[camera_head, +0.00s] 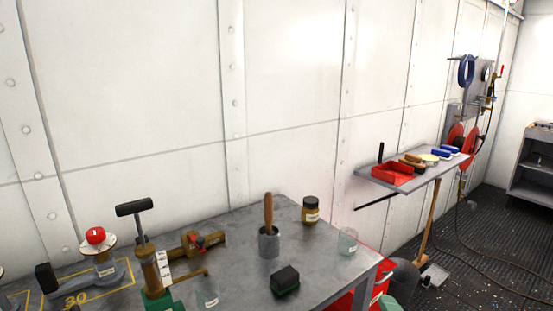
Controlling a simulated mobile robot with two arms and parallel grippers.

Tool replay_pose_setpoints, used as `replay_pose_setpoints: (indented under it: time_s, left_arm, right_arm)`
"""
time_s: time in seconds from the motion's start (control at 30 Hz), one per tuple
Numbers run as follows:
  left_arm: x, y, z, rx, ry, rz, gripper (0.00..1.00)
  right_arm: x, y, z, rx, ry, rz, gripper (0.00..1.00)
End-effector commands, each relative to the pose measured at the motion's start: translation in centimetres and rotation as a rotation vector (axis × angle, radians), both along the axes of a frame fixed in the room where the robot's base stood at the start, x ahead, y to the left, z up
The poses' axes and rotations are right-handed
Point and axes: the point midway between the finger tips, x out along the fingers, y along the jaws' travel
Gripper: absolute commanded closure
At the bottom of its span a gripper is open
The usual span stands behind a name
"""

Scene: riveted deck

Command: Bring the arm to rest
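Neither of my grippers shows in the head view, and no arm of mine can be made out with certainty. The grey workbench (235,230) fills the lower middle of the view. On it, a hand pump (150,275) with a black T-handle stands upright on a green base. Beside it lies a brass valve piece (200,241) with a red part. A wooden-handled tool stands in a grey cup (269,243).
A dark jar (311,209), a clear glass (348,241) and a black block (285,280) stand on the bench. A wall shelf (428,175) holds a red tray (393,174) and brushes. A broom (430,225) leans below it. Hoses cross the dark floor at right.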

Motion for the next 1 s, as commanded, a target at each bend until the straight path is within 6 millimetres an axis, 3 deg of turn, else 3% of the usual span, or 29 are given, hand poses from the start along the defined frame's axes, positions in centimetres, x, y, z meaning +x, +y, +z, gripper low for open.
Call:
replay_pose_setpoints:
  time_s: [0.1,0.3,0.5,0.67,1.0]
  left_arm:
    - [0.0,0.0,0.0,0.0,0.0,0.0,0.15]
    - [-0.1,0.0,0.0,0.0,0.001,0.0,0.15]
    - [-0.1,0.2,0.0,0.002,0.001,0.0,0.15]
    - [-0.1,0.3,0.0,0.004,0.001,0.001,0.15]
    - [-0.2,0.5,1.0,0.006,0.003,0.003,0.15]
  right_arm:
    - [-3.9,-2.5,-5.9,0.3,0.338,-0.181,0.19]
    - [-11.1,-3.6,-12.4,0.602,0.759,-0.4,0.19]
    - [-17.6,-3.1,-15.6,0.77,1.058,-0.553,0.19]
    - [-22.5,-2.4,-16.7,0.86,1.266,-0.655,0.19]
    - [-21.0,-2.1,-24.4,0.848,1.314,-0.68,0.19]
